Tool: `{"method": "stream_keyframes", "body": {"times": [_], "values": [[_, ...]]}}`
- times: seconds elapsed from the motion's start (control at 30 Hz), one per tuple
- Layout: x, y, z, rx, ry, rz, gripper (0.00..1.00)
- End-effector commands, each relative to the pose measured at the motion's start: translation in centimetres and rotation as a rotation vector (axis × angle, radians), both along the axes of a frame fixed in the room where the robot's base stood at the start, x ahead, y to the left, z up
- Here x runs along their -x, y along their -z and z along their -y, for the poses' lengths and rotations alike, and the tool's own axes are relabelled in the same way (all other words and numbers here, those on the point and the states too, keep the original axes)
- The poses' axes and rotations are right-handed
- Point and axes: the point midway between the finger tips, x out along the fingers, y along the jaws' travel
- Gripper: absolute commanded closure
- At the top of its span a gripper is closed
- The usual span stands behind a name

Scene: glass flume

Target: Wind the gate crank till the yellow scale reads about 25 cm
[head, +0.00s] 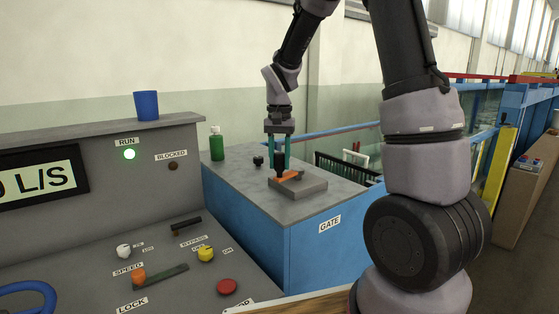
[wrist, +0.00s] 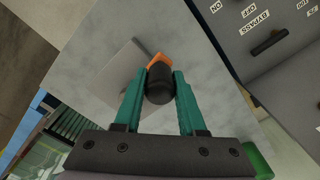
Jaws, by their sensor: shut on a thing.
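The gate crank has an orange arm (head: 290,176) and a black upright knob (wrist: 159,84). It sits on a grey square plate (head: 312,188) on top of the blue cabinet labelled GATE (head: 330,223). My gripper (head: 279,158) points down over the crank, with its teal fingers shut on the black knob. In the wrist view the fingers (wrist: 160,88) press on both sides of the knob, and the orange arm (wrist: 158,61) shows beyond it. A yellow scale (head: 494,167) seems to stand at the right by the flume; its reading is too small to tell.
A green bottle (head: 217,145) and a small black knob (head: 258,161) stand on the cabinet near my gripper. A blue cup (head: 146,105) stands on the console ledge. The console has a lit green RUN lamp (head: 129,154), a red button (head: 227,286) and several switches.

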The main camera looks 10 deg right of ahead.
Motion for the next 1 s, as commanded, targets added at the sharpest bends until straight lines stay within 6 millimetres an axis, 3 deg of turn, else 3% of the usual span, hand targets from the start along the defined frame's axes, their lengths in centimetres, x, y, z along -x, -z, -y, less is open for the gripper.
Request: {"method": "stream_keyframes", "body": {"times": [0.57,0.6,0.67,1.0], "values": [[-1.4,-0.1,-0.7,0.000,-0.002,0.004,1.00],[-1.4,-0.1,-0.7,-0.001,-0.002,0.004,0.56],[-1.4,-0.1,-0.7,-0.001,-0.002,0.004,0.33],[-1.4,-0.2,-0.7,0.000,-0.001,0.002,0.31]]}}
